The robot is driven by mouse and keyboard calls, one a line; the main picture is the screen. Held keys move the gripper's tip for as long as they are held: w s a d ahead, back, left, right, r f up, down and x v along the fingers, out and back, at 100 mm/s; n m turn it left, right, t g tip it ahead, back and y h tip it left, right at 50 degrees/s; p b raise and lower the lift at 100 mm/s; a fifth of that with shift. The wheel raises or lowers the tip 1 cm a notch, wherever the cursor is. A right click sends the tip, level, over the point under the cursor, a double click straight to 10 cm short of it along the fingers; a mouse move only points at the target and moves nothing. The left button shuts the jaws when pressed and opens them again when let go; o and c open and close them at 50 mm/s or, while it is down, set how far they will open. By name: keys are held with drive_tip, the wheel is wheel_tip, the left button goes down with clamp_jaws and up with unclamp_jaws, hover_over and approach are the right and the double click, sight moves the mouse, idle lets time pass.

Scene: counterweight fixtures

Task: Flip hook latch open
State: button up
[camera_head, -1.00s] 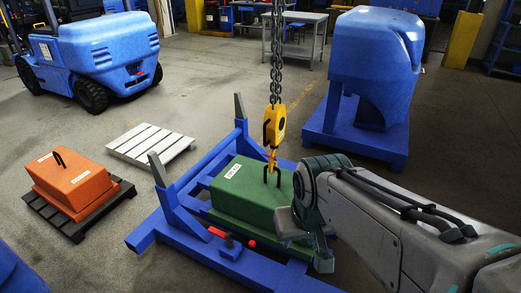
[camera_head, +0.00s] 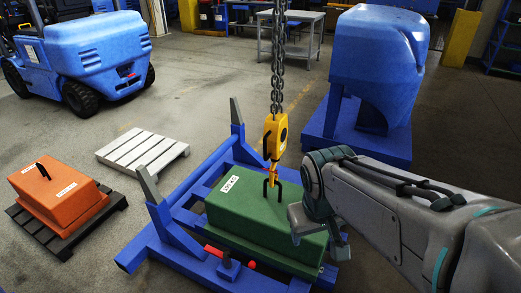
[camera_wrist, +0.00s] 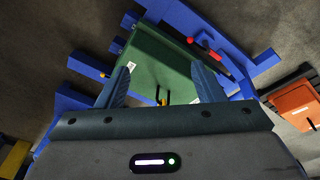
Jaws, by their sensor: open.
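The yellow crane hook block (camera_head: 275,135) hangs from a chain in the head view. Its hook (camera_head: 273,170) is down at the black lifting loop (camera_head: 279,190) on the green counterweight (camera_head: 250,213). The hook's latch is too small to make out. My gripper (camera_head: 318,232) is right of the hook and low over the counterweight's right part, apart from the hook. In the wrist view my gripper (camera_wrist: 163,84) is open with nothing between its fingers. The green counterweight (camera_wrist: 160,65), the loop (camera_wrist: 167,97) and a bit of yellow show beyond, between the fingers.
The blue fixture frame (camera_head: 165,215) with upright posts holds the counterweight. The chain (camera_head: 279,60) hangs above the hook. An orange weight (camera_head: 62,195) on a black pallet and a white pallet (camera_head: 143,147) lie left. A large blue counterweight (camera_head: 375,65) stands behind my arm.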

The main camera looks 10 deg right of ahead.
drive_tip(key=w+d+f+n+t+h+b, duration=0.1)
drive_tip(key=w+d+f+n+h+b, duration=0.2)
drive_tip(key=w+f+n+h+b, duration=0.5)
drive_tip(key=w+d+f+n+t+h+b, duration=0.1)
drive_tip(key=w+d+f+n+b, duration=0.35)
drive_tip(key=w, duration=0.75)
drive_tip(key=w+a+f+n+t+b, duration=0.45)
drive_tip(key=w+a+f+n, duration=0.3)
drive_tip(key=w, duration=0.25)
drive_tip(key=w+a+f+n+t+b, duration=0.4)
drive_tip(key=w+a+f+n+t, duration=0.2)
drive_tip(key=w+a+n, duration=0.3)
drive_tip(key=b+x, duration=0.1)
drive_tip(key=x, duration=1.4)
drive_tip(key=shift+m+b, duration=0.3)
drive_tip(key=shift+m, duration=0.1)
drive_tip(key=shift+s+r, duration=0.15)
drive_tip(key=shift+s, duration=0.05)
